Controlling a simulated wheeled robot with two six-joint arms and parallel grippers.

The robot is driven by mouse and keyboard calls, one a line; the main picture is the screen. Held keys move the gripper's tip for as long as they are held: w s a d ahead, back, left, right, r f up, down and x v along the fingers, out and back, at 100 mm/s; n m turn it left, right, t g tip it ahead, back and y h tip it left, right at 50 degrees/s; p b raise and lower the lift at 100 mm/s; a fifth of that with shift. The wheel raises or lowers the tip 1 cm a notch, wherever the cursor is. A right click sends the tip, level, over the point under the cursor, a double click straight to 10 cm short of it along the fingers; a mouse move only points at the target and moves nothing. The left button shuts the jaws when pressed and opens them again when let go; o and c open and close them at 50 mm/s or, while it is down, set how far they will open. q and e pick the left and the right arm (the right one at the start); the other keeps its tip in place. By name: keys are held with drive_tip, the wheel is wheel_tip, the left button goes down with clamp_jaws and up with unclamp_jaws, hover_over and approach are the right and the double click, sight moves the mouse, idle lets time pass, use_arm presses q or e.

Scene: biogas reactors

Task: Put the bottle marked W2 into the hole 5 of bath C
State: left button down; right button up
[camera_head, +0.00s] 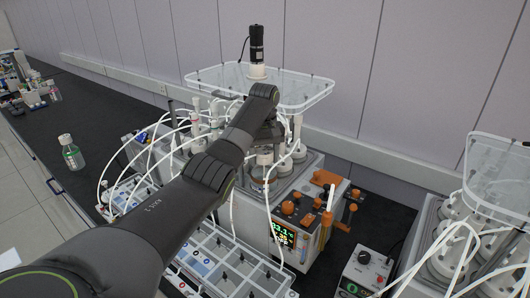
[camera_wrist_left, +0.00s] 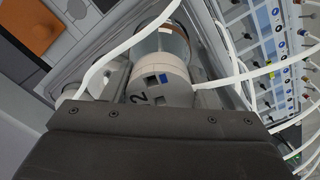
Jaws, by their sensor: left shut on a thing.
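A bottle (camera_wrist_left: 165,42) with a white cap (camera_wrist_left: 165,85) and brown contents is in my left wrist view, straight ahead of my left gripper. A "2" shows on the cap; any letter before it is hidden by the dark gripper body along the bottom. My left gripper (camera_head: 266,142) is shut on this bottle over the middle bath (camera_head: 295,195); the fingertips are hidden. I cannot tell whether the bottle is in a hole or above it. The letter of the bath and the hole numbers cannot be read.
White tubes hang around my left arm and the bath. A clear lid (camera_head: 300,92) with a black motor (camera_head: 257,45) stands above it. Another bath (camera_head: 440,250) is at right. A loose bottle (camera_head: 72,153) stands on the dark bench at left. A tubing panel (camera_head: 225,262) lies in front.

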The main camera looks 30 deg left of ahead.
sight(264, 166)
use_arm(q)
drive_tip(key=shift+f, duration=1.85)
drive_tip(key=shift+f+b, duration=0.35)
drive_tip(key=shift+f, duration=1.6)
use_arm(e)
drive_tip(key=shift+w+d+f, duration=0.4)
drive_tip(key=shift+w+d, duration=0.05)
drive_tip(key=shift+d, duration=0.05)
use_arm(q)
drive_tip(key=c, duration=0.7)
unclamp_jaws()
drive_tip(key=shift+o, duration=1.1)
drive_tip(key=shift+s, duration=0.1)
use_arm(e)
drive_tip(key=shift+d, duration=0.15)
use_arm(q)
drive_tip(key=shift+f, duration=0.1)
